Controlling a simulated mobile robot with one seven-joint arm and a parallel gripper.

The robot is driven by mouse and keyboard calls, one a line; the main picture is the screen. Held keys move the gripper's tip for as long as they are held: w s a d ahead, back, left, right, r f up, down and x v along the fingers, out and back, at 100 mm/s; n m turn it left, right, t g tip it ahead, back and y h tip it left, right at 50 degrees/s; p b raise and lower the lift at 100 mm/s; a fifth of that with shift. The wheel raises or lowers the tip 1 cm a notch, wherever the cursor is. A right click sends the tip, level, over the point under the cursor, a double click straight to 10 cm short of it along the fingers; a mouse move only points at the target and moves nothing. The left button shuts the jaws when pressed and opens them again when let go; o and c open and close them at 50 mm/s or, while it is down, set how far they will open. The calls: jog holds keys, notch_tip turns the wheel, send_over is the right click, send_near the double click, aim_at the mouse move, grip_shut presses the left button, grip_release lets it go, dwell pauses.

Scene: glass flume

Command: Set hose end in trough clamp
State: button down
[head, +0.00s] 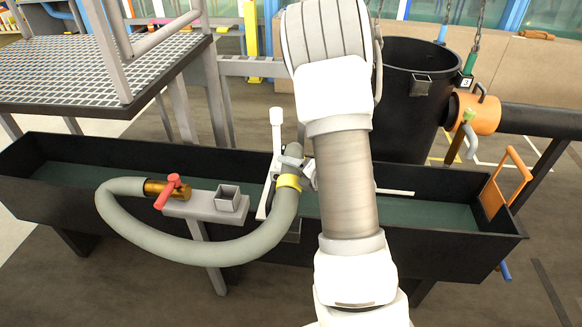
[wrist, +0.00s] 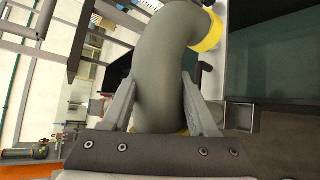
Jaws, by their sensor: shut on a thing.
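A thick grey hose (head: 200,252) runs from a brass fitting with a red handle (head: 170,190) and loops up to a yellow band (head: 289,182) near its end. My gripper (head: 308,176), mostly hidden behind my arm in the head view, is shut on the hose by that end. In the wrist view both fingers (wrist: 160,85) press the bent grey hose (wrist: 163,50), with a yellow band (wrist: 207,32) beyond. The trough clamp (head: 268,185), pale with an upright white handle, stands just left of the hose end. I cannot tell whether they touch.
The long black trough (head: 85,208) has a dark green floor. A black tub (head: 408,100) hangs on chains behind my arm. An orange pipe collar (head: 474,113) and orange handle (head: 507,182) are at right. A grated platform (head: 90,70) stands at left.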

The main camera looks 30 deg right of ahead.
notch_tip(320, 180, down, 9)
jog(key=b, duration=0.7)
jog(key=shift+b, duration=0.3)
jog(key=shift+f+b, duration=0.5)
jog(key=shift+b, duration=0.2)
dwell(0.6)
jog(key=shift+c, duration=2.2)
grip_release()
jog(key=o, duration=0.4)
jog(key=shift+c, duration=0.2)
jog(key=shift+f, duration=0.1)
